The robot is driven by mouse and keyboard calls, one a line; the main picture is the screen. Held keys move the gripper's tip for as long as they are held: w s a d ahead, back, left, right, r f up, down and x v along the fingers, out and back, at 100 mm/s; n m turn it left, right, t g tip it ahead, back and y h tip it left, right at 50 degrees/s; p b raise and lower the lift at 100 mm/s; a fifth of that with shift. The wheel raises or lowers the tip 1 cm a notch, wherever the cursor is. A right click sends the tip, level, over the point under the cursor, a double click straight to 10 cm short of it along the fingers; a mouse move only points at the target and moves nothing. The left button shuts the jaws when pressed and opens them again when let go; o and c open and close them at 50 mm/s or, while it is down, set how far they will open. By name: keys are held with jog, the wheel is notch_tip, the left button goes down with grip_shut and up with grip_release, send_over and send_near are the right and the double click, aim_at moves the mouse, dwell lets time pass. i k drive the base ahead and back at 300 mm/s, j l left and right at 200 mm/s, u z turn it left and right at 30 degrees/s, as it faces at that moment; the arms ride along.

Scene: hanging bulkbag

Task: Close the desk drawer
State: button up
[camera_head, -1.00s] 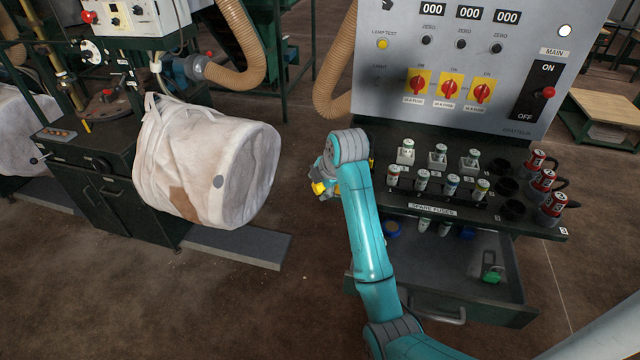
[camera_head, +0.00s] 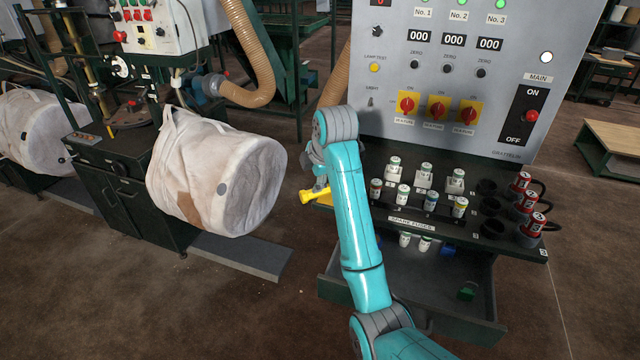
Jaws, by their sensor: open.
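The desk drawer (camera_head: 468,327) is pulled out below the fuse shelf of the control desk. Its dark front panel stands well forward of the desk, and the tray is open from above. A few small items lie inside, one of them green (camera_head: 467,293). The drawer handle is mostly hidden behind my teal arm. My gripper (camera_head: 314,195), with yellow fingers, is open at the left of the desk, above and to the left of the drawer. It is apart from the drawer and touches nothing that I can see.
The control desk (camera_head: 440,100) carries switches and displays. Its shelf holds several fuses (camera_head: 403,195) and red plugs (camera_head: 530,205). A hanging white bulk bag (camera_head: 205,170) is to the left, over a low grey plate (camera_head: 240,257). Brown floor in front of the drawer is clear.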

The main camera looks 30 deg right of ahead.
aim_at(429, 281)
jog(key=k+j, duration=0.1)
jog(key=k, duration=0.4)
jog(key=k+j, duration=0.1)
jog(key=k, duration=0.4)
